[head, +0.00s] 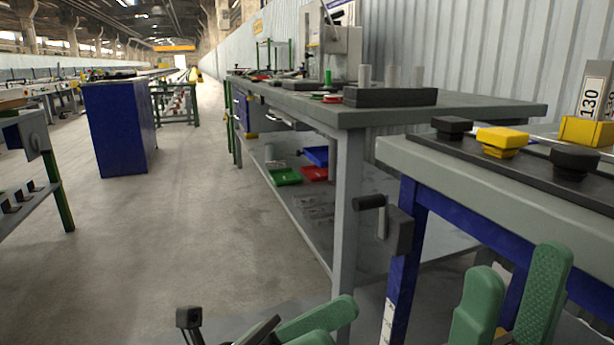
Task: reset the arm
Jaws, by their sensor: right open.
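My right gripper (512,292) is at the bottom right, with two green fingers pointing up. The fingers stand apart with nothing between them. It is in front of the near workbench (480,187) and clear of its top. My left gripper (318,322) is at the bottom middle, cut off by the picture's edge. A green finger pad and dark parts of it show. Its jaw gap is hidden, and I see nothing held in it.
The near bench carries a dark rail (480,150) with black and yellow knobs. A longer grey table (460,105) stands behind it, with red (314,174) and green trays (285,177) on its lower shelf. A blue cabinet (120,130) stands left. The floor between is clear.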

